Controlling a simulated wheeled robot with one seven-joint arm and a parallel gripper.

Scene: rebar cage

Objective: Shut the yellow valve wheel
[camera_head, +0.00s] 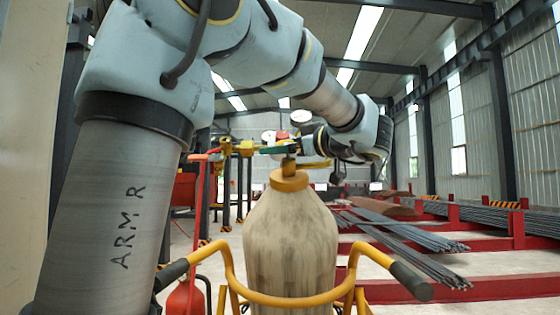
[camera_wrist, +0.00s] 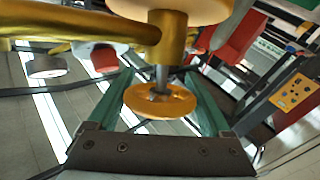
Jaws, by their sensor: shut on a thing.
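The yellow valve wheel (camera_wrist: 160,102) shows in the wrist view as a small round disc on a short grey stem under a brass valve body (camera_wrist: 172,40). My gripper (camera_wrist: 160,85) has its two green fingers on either side of the wheel and is shut on it. In the head view my gripper (camera_head: 276,150) is at the top of a tall beige gas cylinder (camera_head: 290,240) with a yellow collar (camera_head: 289,181). The wheel is hard to tell apart from the other brass fittings there. How far the wheel is turned cannot be told.
Yellow trolley bars with a dark grip (camera_head: 411,281) surround the cylinder's lower part. A red extinguisher (camera_head: 185,299) stands lower left. Bundles of steel bars (camera_head: 415,248) lie on red racks at right.

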